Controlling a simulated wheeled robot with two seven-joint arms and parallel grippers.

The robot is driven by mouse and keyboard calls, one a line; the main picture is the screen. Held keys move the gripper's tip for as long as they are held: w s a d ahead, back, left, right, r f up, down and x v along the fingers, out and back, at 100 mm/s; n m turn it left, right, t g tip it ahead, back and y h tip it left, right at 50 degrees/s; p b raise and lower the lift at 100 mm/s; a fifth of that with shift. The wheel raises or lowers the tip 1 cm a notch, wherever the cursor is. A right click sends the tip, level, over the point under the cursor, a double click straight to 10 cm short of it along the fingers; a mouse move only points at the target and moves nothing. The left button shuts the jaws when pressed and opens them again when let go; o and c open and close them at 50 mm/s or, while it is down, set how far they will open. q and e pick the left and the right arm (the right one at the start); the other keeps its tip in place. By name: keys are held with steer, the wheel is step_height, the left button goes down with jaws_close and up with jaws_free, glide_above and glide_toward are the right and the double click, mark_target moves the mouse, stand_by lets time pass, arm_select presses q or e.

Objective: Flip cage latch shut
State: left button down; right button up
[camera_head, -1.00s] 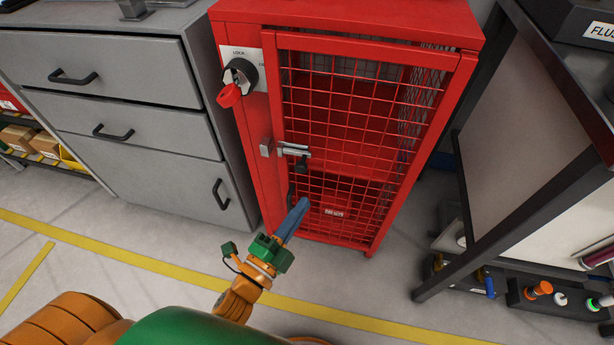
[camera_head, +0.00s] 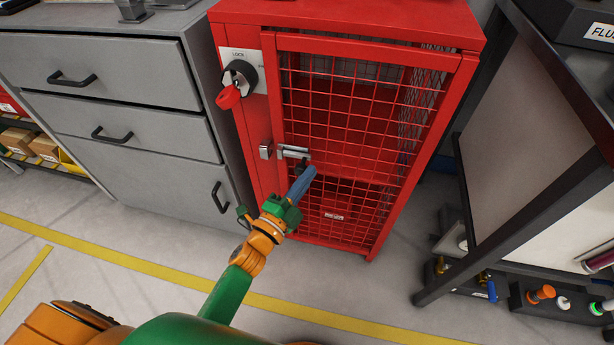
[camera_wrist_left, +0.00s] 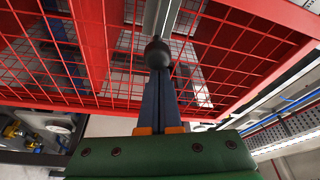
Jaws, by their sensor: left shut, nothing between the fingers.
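The red cage (camera_head: 345,38) stands ahead with its mesh door (camera_head: 370,110) closed against the frame. The silver latch (camera_head: 293,152) lies across the door's left side, with a separate catch block (camera_head: 265,151) on the frame to its left. A dark round knob hangs from the latch and shows in the left wrist view (camera_wrist_left: 157,52). My left gripper (camera_head: 308,172) is shut with nothing between its blue fingers. Its tips are at the knob, just below the latch; in the left wrist view the fingertips (camera_wrist_left: 158,72) appear to meet the knob. My right gripper is not in view.
A red rotary lock switch (camera_head: 236,85) sits on the cage's upper left. A grey drawer cabinet (camera_head: 120,120) stands at left and a dark-framed bench (camera_head: 490,170) at right. The floor (camera_head: 150,245) in front is clear.

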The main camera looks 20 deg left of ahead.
arm_select(q)
steer(key=a, duration=0.4)
steer(key=shift+s+a, duration=0.1)
steer(key=shift+a, duration=0.1)
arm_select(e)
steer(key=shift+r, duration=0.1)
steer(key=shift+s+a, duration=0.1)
